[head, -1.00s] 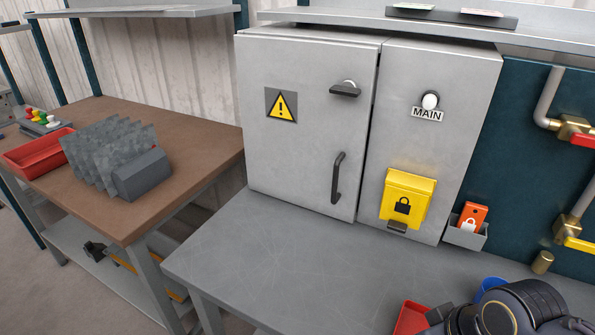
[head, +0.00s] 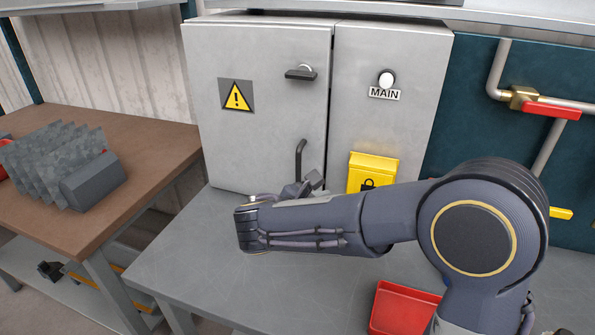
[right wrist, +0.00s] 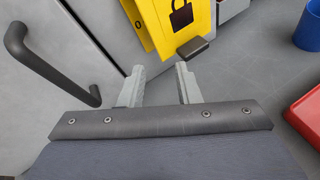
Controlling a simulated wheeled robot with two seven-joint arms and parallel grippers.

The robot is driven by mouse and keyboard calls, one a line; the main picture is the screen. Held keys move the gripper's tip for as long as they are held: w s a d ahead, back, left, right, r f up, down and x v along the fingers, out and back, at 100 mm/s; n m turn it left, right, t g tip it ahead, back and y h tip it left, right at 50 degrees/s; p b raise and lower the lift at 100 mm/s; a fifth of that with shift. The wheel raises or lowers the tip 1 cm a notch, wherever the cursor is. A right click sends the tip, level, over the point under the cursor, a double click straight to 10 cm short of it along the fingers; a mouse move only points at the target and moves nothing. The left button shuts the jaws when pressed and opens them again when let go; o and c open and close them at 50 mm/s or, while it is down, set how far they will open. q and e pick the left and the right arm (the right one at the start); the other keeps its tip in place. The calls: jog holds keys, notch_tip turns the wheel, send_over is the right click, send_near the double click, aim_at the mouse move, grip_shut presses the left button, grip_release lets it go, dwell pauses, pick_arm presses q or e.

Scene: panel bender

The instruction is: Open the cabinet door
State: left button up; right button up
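The grey cabinet door (head: 255,130) is shut and carries a yellow warning sign (head: 236,95). Its dark bar handle (head: 299,155) stands upright near the door's right edge, its lower end partly covered by my right arm. A dark turn latch (head: 300,73) sits level above the handle. My right gripper (right wrist: 160,72) is open and empty in the right wrist view. The handle (right wrist: 45,65) is left of its fingers, apart from them. In the head view my right arm reaches across from the right, with the gripper mostly hidden near the handle's lower end. My left gripper is out of view.
A yellow lock box (head: 372,168) is on the fixed MAIN panel (head: 390,120), near the fingers. A red tray (head: 400,308) lies on the grey bench (head: 165,262); a blue cup (right wrist: 307,28) stands there too. Bench space left of my arm is clear.

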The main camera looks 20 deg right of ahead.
aim_at(297, 169)
jog(key=w+a+r+n+t+h, duration=0.1)
jog(key=w+a+r+n+t, duration=0.3)
jog(key=a, duration=0.5)
jog(key=shift+n+t, duration=0.5)
jog(key=shift+t, duration=0.1)
jog(key=x, duration=0.5)
jog(key=f+x, duration=0.1)
jog(key=x, duration=0.2)
jog(key=shift+w+a+p, duration=0.1)
jog(key=shift+a+p, duration=0.1)
jog(key=shift+p, duration=0.1)
grip_shut()
